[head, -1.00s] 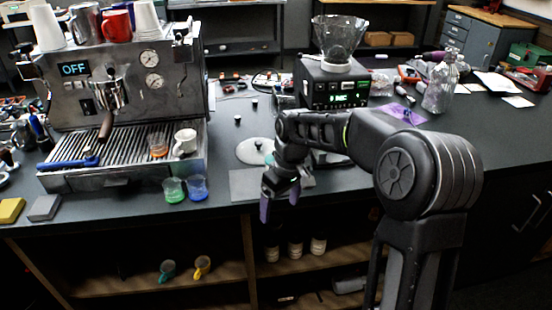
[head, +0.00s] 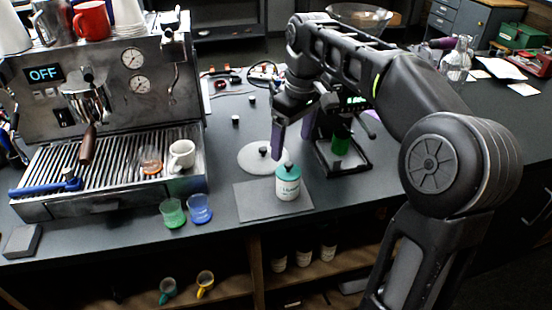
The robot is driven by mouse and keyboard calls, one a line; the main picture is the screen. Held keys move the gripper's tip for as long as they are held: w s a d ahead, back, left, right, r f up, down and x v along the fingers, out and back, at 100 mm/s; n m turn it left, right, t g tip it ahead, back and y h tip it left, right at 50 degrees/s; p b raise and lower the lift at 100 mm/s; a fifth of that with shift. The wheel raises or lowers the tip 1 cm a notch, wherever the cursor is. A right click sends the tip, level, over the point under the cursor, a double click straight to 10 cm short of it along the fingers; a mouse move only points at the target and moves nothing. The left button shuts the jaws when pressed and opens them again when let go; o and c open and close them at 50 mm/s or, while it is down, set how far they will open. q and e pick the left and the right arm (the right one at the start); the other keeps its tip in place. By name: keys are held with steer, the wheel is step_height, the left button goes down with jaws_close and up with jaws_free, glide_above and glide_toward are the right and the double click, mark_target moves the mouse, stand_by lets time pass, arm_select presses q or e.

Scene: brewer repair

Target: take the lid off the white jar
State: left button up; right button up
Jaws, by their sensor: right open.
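The white jar (head: 288,190) stands upright on a grey mat (head: 254,204) near the front edge of the counter. Its teal lid (head: 287,171) with a dark knob on top is on the jar. My right gripper (head: 292,136) is open, with purple-padded fingers pointing down. In the picture it is above the jar's lid, apart from it, and holds nothing. My left gripper is not in view.
A pale round disc (head: 255,160) with a dark knob lies behind the jar. The grinder (head: 348,150) is close to its right.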

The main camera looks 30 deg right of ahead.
mark_target(289, 164)
steer(key=shift+w, duration=0.15)
steer(key=shift+f+b, duration=0.7)
steer(key=shift+f, duration=0.55)
steer(key=shift+f, duration=0.25)
steer(key=shift+w+f+p, duration=0.15)
steer(key=shift+f+p, duration=0.25)
steer(key=shift+f, duration=1.95)
steer(key=shift+a, duration=0.1)
